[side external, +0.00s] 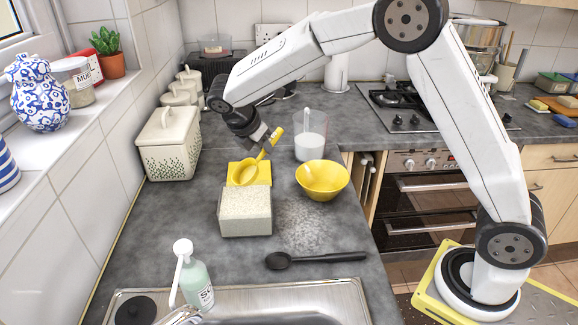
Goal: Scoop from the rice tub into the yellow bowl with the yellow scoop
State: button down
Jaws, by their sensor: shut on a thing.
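The yellow scoop (251,172) is held by its handle in my gripper (270,137), which is shut on it. The scoop's round head hangs low, over or just in front of a yellow square piece (236,169) behind the rice tub. I cannot tell whether the head touches that piece. The rice tub (246,226) is clear-walled, filled with white grains, and stands in front of the scoop on the grey counter. The yellow bowl (322,184) stands upright to the right of the tub. Something pale shows inside the bowl near its left rim, too small to name.
A measuring jug (310,136) with white contents stands behind the bowl. A cream bread bin (168,143) is at left. A black spoon (315,259) and a soap bottle (197,284) lie and stand near the sink (345,296). Pale specks cover the counter right of the tub.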

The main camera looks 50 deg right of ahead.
aim_at(257, 163)
jog(key=shift+a+f, duration=0.1)
dwell(0.3)
jog(key=shift+a+f, duration=0.15)
jog(key=shift+f, duration=1.3)
jog(key=shift+a+f, duration=0.15)
jog(key=shift+f, duration=1.3)
jog(key=shift+a+f, duration=0.2)
jog(key=shift+f, duration=0.45)
jog(key=shift+a+f, duration=0.25)
jog(key=shift+f, duration=0.45)
jog(key=shift+a+f, duration=0.2)
jog(key=shift+f, duration=0.45)
jog(key=shift+a+f, duration=0.15)
jog(key=shift+a, duration=0.05)
jog(key=shift+r, duration=0.2)
jog(key=shift+w+d+r, duration=0.1)
jog(key=shift+d+r, duration=0.05)
jog(key=shift+r, duration=2.9)
jog(key=shift+d+r+y, duration=0.5)
jog(key=shift+d+y, duration=0.2)
jog(key=shift+y, duration=0.5)
jog(key=shift+d+r+y, duration=0.5)
jog(key=shift+d+y, duration=0.15)
jog(key=shift+y, duration=0.55)
